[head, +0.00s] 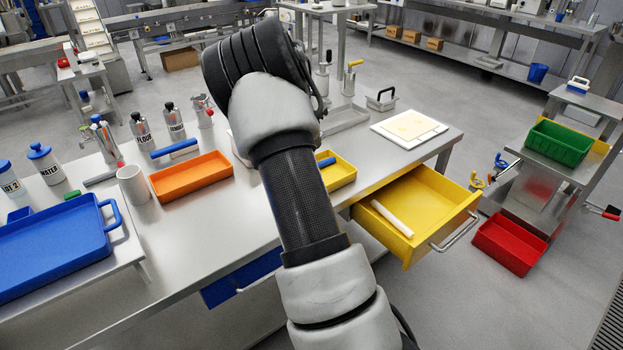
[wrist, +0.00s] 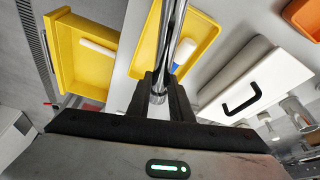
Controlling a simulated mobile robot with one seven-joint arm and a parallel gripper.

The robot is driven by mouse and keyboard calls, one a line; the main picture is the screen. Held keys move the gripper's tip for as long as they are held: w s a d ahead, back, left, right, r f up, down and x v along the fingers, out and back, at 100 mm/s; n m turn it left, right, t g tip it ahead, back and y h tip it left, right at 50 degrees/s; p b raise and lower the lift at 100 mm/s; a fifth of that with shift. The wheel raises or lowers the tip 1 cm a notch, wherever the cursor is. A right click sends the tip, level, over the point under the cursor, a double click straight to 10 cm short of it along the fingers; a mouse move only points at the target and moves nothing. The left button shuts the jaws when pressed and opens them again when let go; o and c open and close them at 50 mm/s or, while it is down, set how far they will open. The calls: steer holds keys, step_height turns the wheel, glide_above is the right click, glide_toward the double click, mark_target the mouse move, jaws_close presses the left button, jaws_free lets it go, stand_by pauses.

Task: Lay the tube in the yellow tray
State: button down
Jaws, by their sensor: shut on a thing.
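In the wrist view my gripper (wrist: 160,92) is shut on a shiny metal tube (wrist: 171,40), which runs up out of the picture. The yellow tray (wrist: 205,30) lies behind the tube in that view; I cannot tell the height between them. A white piece with a blue end (wrist: 183,54) lies in the tray. In the head view the yellow tray (head: 343,172) is on the steel table, partly hidden by my arm. My gripper and the held tube are hidden there.
An open yellow drawer (head: 425,212) holding a white roll (head: 391,218) juts from the table. An orange tray (head: 191,177) stands left of my arm. A white box with a black handle (wrist: 257,80) is beside the yellow tray. Pale sheets on a board (head: 408,127) lie at the far end.

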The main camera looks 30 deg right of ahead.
steer(key=d+f+m+g, duration=0.1)
steer(key=d+f+m, duration=0.2)
steer(key=d, duration=0.4)
steer(key=shift+d+f+b, duration=0.15)
steer(key=shift+f+b, duration=0.45)
steer(key=shift+f, duration=4.2)
steer(key=shift+f+b, duration=0.45)
steer(key=shift+f, duration=0.2)
steer(key=c, duration=1.6)
jaws_free()
steer(key=shift+r, duration=0.1)
